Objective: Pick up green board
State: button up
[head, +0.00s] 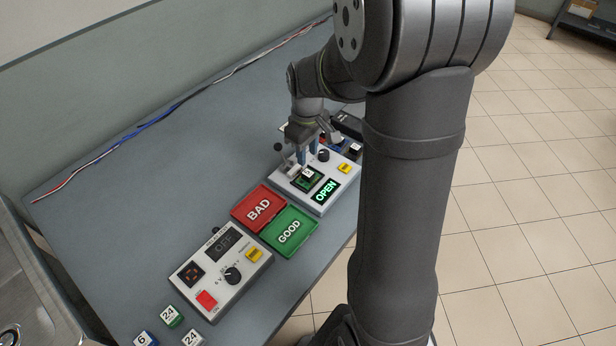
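A small green board (313,184) with a white block on top (308,173) sits in the dark slot of a white test device whose display reads OPEN. My gripper (307,163) points down right over the board, its two bluish fingertips close to the white block. A small gap shows between the fingers. I cannot tell whether they touch the block or grip it.
A red BAD tray (257,209) and a green GOOD tray (290,232) lie beside the test device (296,193). A white power unit reading OFF (221,271) stands nearer, with several small numbered blocks (173,316) at the front. Wires (156,124) run along the back edge.

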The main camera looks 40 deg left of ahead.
aim_at(307, 172)
notch_tip(307, 172, down, 8)
jog(key=shift+w+a+f, duration=0.15)
jog(key=shift+f, duration=0.05)
dwell(0.3)
jog(key=shift+c, duration=0.2)
grip_shut()
